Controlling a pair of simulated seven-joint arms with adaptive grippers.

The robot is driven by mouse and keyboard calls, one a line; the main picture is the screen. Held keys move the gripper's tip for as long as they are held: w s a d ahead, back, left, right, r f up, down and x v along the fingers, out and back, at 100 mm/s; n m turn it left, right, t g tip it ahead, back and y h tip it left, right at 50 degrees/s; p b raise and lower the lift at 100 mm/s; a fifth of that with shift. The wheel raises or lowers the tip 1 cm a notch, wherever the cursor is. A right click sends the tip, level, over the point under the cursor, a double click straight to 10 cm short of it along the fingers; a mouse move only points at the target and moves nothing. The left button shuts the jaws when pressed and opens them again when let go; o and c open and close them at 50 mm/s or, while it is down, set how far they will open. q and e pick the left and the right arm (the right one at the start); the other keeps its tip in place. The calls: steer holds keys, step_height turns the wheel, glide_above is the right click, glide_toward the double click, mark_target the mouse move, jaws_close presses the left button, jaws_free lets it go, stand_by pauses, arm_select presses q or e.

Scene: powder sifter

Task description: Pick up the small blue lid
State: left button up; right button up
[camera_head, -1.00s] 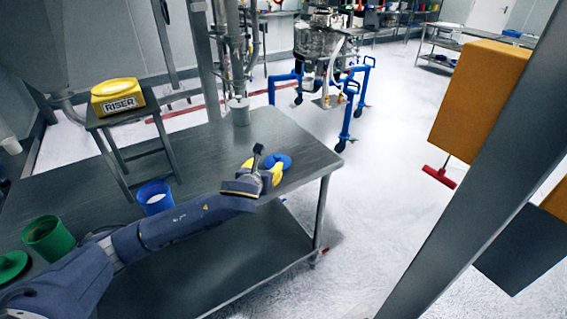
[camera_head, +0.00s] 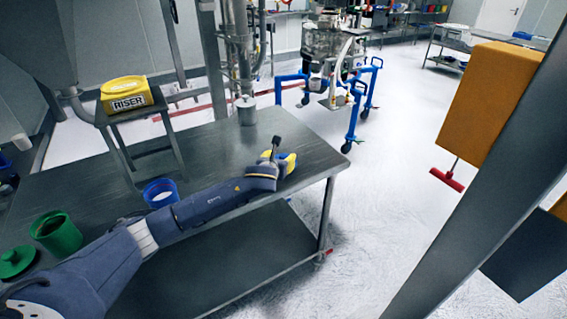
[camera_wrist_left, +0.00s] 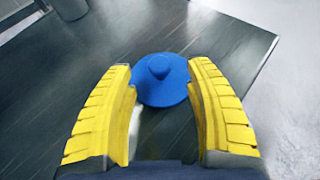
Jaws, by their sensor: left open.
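The small blue lid (camera_wrist_left: 161,88), a round disc with a knob on top, lies on the metal table (camera_wrist_left: 60,70) near its edge in the left wrist view. My left gripper (camera_wrist_left: 160,72) is open, with its yellow ribbed fingers on either side of the lid's near part. The lid's far part reaches past the fingertips. I cannot tell whether the fingers touch it. In the head view my left gripper (camera_head: 287,162) is low over the table's right end and hides most or all of the lid. My right gripper is not in view.
A blue container (camera_head: 161,193) with white contents, a green container (camera_head: 57,233) and a green lid (camera_head: 17,261) stand on the table's left part. A yellow riser (camera_head: 127,94) sits on a stand behind. A grey pipe end (camera_head: 246,110) is at the table's back.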

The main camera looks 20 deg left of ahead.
mark_target(283, 156)
arm_select(q)
steer(key=shift+x, duration=2.45)
jaws_close()
